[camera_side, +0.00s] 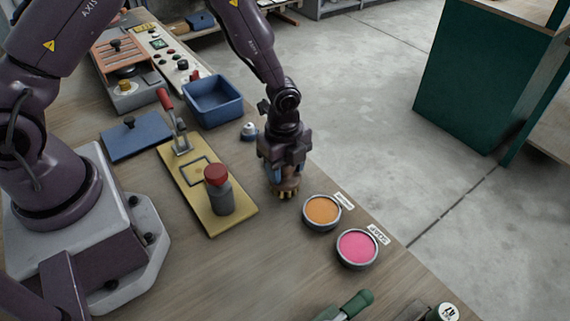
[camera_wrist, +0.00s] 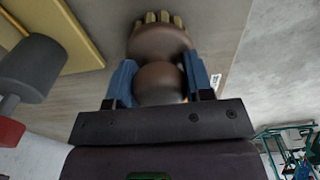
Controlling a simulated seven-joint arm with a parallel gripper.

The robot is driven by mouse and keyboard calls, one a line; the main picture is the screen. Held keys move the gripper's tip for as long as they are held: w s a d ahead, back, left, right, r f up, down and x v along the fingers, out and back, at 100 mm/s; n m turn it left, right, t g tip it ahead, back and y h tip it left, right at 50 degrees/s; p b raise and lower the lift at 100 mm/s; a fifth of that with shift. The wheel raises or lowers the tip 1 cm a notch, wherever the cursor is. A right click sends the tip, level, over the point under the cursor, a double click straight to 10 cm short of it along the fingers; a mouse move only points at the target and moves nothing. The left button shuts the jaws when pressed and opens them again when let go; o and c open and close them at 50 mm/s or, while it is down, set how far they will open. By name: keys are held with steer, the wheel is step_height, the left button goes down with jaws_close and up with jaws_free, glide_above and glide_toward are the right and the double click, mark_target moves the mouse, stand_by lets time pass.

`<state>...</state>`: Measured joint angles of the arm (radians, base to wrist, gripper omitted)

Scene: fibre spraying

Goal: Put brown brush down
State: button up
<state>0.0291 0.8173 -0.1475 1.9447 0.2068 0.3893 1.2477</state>
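The brown brush (camera_wrist: 160,45) has a rounded brown handle and pale yellow bristles. In the wrist view it sits between the two blue fingers of my gripper (camera_wrist: 163,80), which are shut on its handle. In the side view my gripper (camera_side: 284,172) points down over the wooden table, and the brush (camera_side: 287,191) shows below the fingers with its bristles down. The bristles are at or close to the table top; I cannot tell if they touch. The brush is just left of the orange bowl (camera_side: 321,211) and right of the yellow board.
The yellow board (camera_side: 240,222) carries a red-topped grey cylinder (camera_side: 217,190) and a red-handled clamp (camera_side: 172,120). A pink bowl (camera_side: 357,248), blue bin (camera_side: 212,101), blue plate (camera_side: 136,136) and green-handled tool (camera_side: 350,304) are also on the table (camera_side: 250,275). The front middle is clear.

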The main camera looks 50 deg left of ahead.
steer(key=o, duration=0.4)
steer(key=shift+o, duration=0.2)
steer(key=shift+r, duration=0.1)
steer(key=s+a+r+n+t, duration=0.1)
steer(key=s+r+n, duration=0.15)
steer(key=r, duration=0.55)
steer(key=s+a+r+n+t+y, duration=0.1)
steer(key=s+a+r+n, duration=0.15)
steer(key=r, duration=0.65)
steer(key=s+a+r+n+t, duration=0.1)
steer(key=r+n, duration=0.2)
steer(key=r, duration=0.5)
steer(key=s+a+r+n+t, duration=0.1)
steer(key=s+r+n+t, duration=0.1)
steer(key=s+r+n, duration=0.4)
steer(key=s+n, duration=0.4)
steer(key=s, duration=0.1)
steer(key=shift+s+a+t+h, duration=0.2)
steer(key=shift+a+t+h, duration=0.1)
steer(key=shift+a, duration=0.05)
